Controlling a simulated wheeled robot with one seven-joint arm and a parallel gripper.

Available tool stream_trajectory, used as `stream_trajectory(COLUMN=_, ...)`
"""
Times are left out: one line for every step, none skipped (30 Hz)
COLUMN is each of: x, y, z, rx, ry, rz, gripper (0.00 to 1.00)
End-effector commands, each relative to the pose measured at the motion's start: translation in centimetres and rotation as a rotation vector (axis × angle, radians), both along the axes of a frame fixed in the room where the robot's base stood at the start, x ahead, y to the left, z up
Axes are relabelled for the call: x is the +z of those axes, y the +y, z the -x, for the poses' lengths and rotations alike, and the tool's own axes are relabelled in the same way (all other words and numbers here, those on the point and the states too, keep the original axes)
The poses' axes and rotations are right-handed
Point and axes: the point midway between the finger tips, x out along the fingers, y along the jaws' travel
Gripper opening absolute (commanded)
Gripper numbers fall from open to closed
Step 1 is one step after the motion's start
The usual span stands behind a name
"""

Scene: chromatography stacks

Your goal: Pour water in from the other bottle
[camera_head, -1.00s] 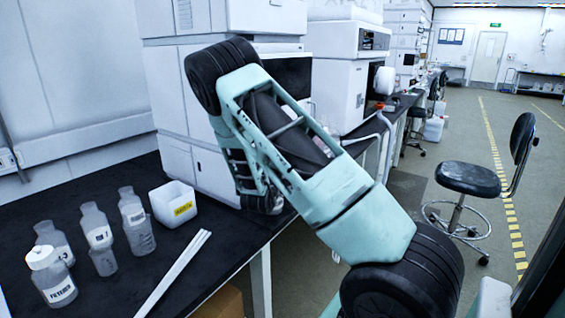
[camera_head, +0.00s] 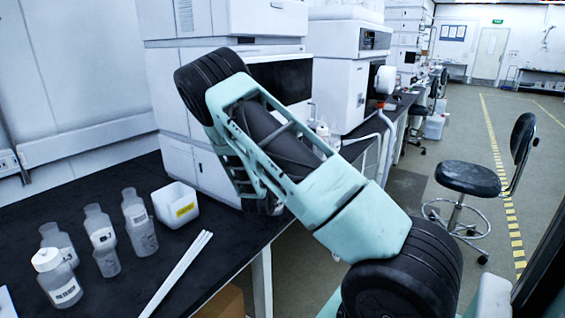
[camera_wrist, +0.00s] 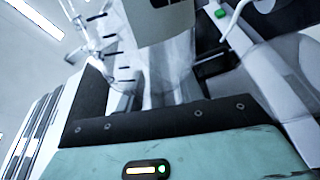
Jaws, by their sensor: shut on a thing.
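Several clear bottles stand on the black bench in the head view. One at the front has a white cap (camera_head: 57,277); behind it are open-topped labelled bottles, the left one (camera_head: 59,243), the middle one (camera_head: 102,240) and the right one (camera_head: 139,222). In the wrist view my gripper (camera_wrist: 168,85) is shut on a translucent bottle (camera_wrist: 172,62) with a pale label, seen tilted close to the camera. Its mouth and contents cannot be made out. In the head view my arm hides the gripper and the held bottle.
A white open box with a yellow label (camera_head: 175,204) stands right of the bottles. White sticks (camera_head: 180,270) lie near the bench front edge. White instruments (camera_head: 225,100) line the back. A black stool (camera_head: 468,179) stands on the floor at right.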

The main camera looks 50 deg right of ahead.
Motion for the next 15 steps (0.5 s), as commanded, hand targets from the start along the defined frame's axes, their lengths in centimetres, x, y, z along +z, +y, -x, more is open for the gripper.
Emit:
stream_trajectory(x=0.10, y=-0.01, z=-0.02, rx=0.000, ry=0.004, rz=0.004, gripper=0.00)
stream_trajectory(x=0.07, y=-0.01, z=-0.02, rx=0.000, ry=0.005, rz=0.004, gripper=0.00)
stream_trajectory(x=0.05, y=-0.01, z=-0.02, rx=0.000, ry=0.004, rz=0.004, gripper=0.00)
stream_trajectory(x=0.05, y=-0.01, z=-0.02, rx=0.000, ry=0.004, rz=0.004, gripper=0.00)
stream_trajectory(x=0.05, y=-0.01, z=-0.02, rx=0.000, ry=0.003, rz=0.004, gripper=0.00)
stream_trajectory(x=0.04, y=-0.01, z=-0.03, rx=0.000, ry=0.003, rz=0.003, gripper=0.00)
stream_trajectory(x=0.04, y=-0.01, z=-0.03, rx=0.000, ry=0.003, rz=0.003, gripper=0.00)
stream_trajectory(x=0.04, y=-0.01, z=-0.03, rx=0.000, ry=0.003, rz=0.003, gripper=0.00)
stream_trajectory(x=0.05, y=-0.01, z=-0.02, rx=0.000, ry=0.004, rz=0.003, gripper=0.00)
stream_trajectory(x=0.06, y=0.00, z=-0.04, rx=0.000, ry=0.005, rz=0.003, gripper=0.00)
stream_trajectory(x=0.07, y=0.00, z=-0.05, rx=0.000, ry=0.009, rz=0.005, gripper=0.00)
stream_trajectory(x=0.10, y=0.02, z=-0.06, rx=0.001, ry=0.015, rz=0.008, gripper=0.00)
stream_trajectory(x=0.12, y=0.05, z=-0.09, rx=0.001, ry=0.023, rz=0.011, gripper=0.00)
stream_trajectory(x=0.14, y=0.06, z=-0.13, rx=0.000, ry=0.032, rz=0.015, gripper=0.00)
stream_trajectory(x=0.16, y=0.09, z=-0.17, rx=0.000, ry=0.046, rz=0.021, gripper=0.00)
